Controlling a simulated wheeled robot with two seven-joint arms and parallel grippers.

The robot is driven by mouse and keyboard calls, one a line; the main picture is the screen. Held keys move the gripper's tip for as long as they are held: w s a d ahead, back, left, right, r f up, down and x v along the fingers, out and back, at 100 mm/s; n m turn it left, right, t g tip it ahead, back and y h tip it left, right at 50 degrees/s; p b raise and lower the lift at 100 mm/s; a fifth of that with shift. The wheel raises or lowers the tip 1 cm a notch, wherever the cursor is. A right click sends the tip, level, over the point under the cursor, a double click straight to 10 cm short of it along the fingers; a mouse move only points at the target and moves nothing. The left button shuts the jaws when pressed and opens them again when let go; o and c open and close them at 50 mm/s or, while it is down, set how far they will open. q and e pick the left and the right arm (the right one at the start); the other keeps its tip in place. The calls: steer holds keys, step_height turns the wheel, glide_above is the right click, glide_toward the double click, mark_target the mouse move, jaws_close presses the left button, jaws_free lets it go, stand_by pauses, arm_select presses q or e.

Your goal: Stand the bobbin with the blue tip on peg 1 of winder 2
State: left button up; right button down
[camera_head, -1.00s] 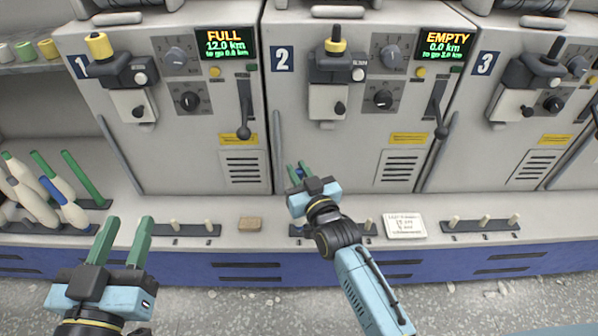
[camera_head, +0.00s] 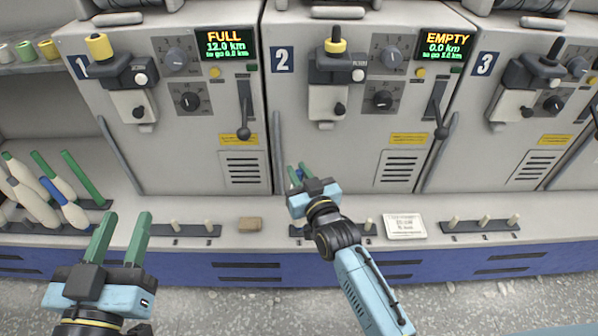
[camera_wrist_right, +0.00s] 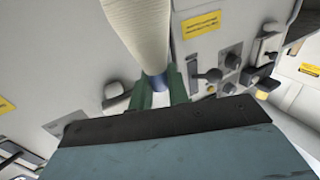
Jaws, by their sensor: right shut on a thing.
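My right gripper (camera_head: 301,176) is shut on a blue-tipped bobbin, in front of winder 2 (camera_head: 350,155). In the right wrist view the bobbin's cream body (camera_wrist_right: 140,30) and blue end (camera_wrist_right: 156,82) show, the blue end between the green fingers. In the head view only a little blue shows between the fingers. The bobbin's far end is hidden. Winder 2's peg strip (camera_head: 375,232) lies below; one peg (camera_head: 369,225) shows, while gripper and arm cover the rest. I cannot tell whether the bobbin touches a peg. My left gripper (camera_head: 118,238) is open and empty at lower left.
Several cream bobbins with green or blue tips lean at the far left, including another blue-tipped one (camera_head: 72,214). Winder 3's peg strip (camera_head: 480,227) stands clear.

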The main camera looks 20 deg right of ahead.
steer(key=shift+r+p, duration=0.1)
steer(key=shift+p, duration=0.35)
stand_by(0.6)
steer(key=shift+f+b, duration=0.45)
steer(key=shift+f, duration=0.2)
steer(key=c, duration=1.6)
jaws_free()
